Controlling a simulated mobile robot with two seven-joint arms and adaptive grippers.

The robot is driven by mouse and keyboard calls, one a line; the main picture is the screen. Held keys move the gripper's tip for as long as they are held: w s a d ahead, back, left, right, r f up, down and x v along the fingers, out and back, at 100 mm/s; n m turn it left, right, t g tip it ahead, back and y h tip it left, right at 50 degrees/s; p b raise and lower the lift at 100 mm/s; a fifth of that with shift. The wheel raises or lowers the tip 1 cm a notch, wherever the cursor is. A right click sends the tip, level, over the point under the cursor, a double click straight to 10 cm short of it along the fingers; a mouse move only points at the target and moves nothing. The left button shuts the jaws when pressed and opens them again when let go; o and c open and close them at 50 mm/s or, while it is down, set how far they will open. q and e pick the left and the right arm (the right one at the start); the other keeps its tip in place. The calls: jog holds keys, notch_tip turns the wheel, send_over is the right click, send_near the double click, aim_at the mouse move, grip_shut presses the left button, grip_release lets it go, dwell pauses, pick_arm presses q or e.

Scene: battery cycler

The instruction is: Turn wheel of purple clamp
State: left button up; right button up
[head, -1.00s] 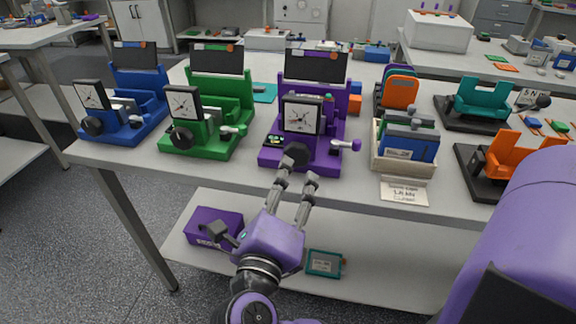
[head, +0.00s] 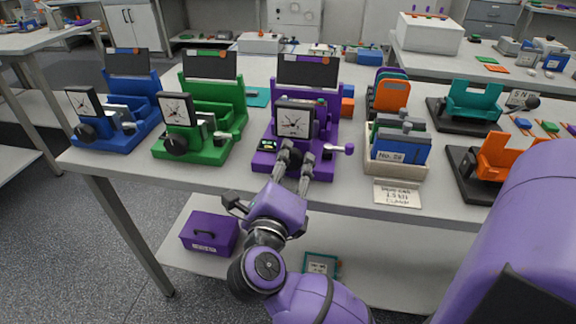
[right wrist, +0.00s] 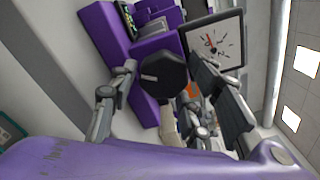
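The purple clamp (head: 262,165) stands near the table's front edge, with a square dial (head: 294,118) and a black wheel on its front. In the right wrist view, the black wheel (right wrist: 164,77) faces the camera and the dial (right wrist: 214,45) is beside it. My right gripper (head: 293,162) is at the wheel. In the right wrist view my right gripper (right wrist: 163,85) is open, with one finger on each side of the wheel. I cannot tell whether the fingers touch it. My left gripper is not in view.
A green clamp (head: 205,148) and a blue clamp (head: 118,135) stand to the left. A bin of battery packs (head: 397,165) and a small sign (head: 397,193) are to the right. A purple box (head: 210,232) sits on the lower shelf.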

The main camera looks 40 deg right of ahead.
jog(key=c, duration=0.6)
jog(key=shift+f+m+b, duration=0.1)
jog(key=shift+m+b, duration=0.3)
jog(key=shift+m, duration=1.2)
jog(key=shift+a, duration=0.1)
jog(key=o, duration=1.1)
jog(key=shift+w, duration=0.1)
jog(key=shift+c, duration=0.2)
jog(key=v, duration=1.2)
